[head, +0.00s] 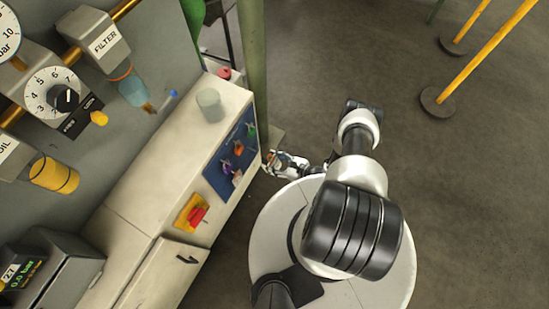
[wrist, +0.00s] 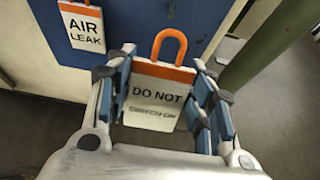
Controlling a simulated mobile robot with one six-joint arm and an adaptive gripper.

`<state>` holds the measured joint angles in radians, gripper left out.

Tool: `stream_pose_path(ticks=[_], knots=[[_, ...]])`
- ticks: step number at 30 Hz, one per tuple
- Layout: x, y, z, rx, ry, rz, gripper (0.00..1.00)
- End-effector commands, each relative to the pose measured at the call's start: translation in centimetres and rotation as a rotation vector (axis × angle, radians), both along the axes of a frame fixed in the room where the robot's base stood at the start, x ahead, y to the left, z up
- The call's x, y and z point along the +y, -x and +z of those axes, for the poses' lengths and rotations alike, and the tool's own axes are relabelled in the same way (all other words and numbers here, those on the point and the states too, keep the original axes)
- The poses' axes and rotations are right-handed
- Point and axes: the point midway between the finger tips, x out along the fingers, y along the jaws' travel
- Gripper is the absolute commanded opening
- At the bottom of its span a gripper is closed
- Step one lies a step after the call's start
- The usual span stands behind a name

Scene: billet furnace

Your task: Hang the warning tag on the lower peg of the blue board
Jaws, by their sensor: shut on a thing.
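The warning tag (wrist: 155,98) is white with an orange top band and an orange loop, and reads "DO NOT" above a smaller, blurred line. My gripper (wrist: 163,65) is shut on it, one finger at each side, with the loop standing clear above the fingers. Behind it in the wrist view is the blue board (wrist: 125,28). The head view shows the blue board (head: 213,173) on the cabinet side, with my gripper (head: 277,165) just right of its lower part. The held tag is not clear there. I cannot make out the lower peg in either view.
An "AIR LEAK" tag (wrist: 82,27) hangs on the board, left of the held tag. Purple (head: 228,168), orange (head: 239,148) and green (head: 251,132) items are on the board. A green post (head: 253,65) rises close by. A red switch (head: 196,214) is on the cabinet (head: 165,175).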

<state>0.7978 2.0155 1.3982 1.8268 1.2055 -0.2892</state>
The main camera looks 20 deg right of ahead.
Motion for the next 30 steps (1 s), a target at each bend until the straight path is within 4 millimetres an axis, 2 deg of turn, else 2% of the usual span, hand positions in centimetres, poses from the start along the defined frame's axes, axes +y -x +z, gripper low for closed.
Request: stream_pose_path(ticks=[30], knots=[[3.6,-5.0,-0.5,-0.001,-0.001,0.001,0.32]])
